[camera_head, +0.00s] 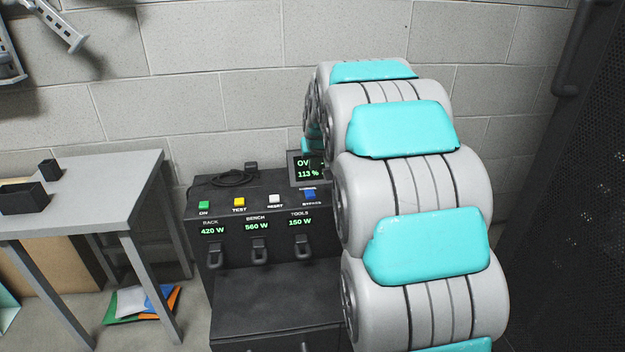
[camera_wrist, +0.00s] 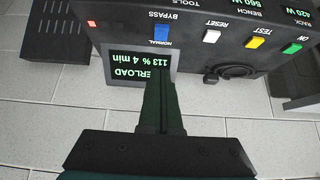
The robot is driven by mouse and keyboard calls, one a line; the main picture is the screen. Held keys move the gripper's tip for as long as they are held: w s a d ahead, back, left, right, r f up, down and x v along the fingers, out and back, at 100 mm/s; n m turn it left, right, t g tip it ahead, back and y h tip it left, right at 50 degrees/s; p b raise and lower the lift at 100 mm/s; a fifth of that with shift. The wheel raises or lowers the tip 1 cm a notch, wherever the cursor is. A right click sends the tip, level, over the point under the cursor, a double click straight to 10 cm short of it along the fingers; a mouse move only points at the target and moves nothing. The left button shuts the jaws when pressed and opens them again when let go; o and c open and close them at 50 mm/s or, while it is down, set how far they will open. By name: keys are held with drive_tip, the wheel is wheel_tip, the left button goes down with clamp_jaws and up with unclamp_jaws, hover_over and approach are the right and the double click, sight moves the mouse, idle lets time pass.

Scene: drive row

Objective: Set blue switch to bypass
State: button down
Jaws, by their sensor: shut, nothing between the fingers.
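The blue switch (camera_head: 310,195) is at the right end of a row of coloured switches on the black power unit (camera_head: 270,265). In the wrist view, which is upside down, the blue switch (camera_wrist: 162,34) stands between the labels NORMAL and BYPASS; I cannot tell which way it is tipped. My gripper (camera_wrist: 160,85) is shut and empty. Its fingertips overlap the display (camera_wrist: 140,68) in the wrist view, just short of the blue switch and apparently apart from it. In the head view my arm hides the gripper.
The display reads overload, 113 %, 4 min. White (camera_head: 275,200), yellow (camera_head: 239,202) and green (camera_head: 204,206) switches sit left of the blue one, with levers (camera_head: 260,250) below. A red light (camera_wrist: 92,23) glows. A grey table (camera_head: 100,195) stands left, a dark rack (camera_head: 575,200) right.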

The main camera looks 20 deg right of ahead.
hover_over(310, 194)
drive_tip(key=s, duration=0.2)
drive_tip(key=f, duration=0.7)
drive_tip(key=shift+w+a+f, duration=0.2)
drive_tip(key=shift+f, duration=0.2)
wheel_tip(310, 194, down, 3)
drive_tip(key=shift+s+r, duration=0.1)
drive_tip(key=shift+r, duration=0.1)
drive_tip(key=shift+f, duration=0.7)
drive_tip(key=shift+s+f+t+b, duration=0.2)
drive_tip(key=shift+f+t+b, duration=0.1)
drive_tip(key=shift+f+b, duration=0.25)
drive_tip(key=shift+r, duration=0.25)
drive_tip(key=shift+r, duration=0.1)
drive_tip(key=shift+r+p, duration=0.3)
drive_tip(key=shift+r, duration=0.35)
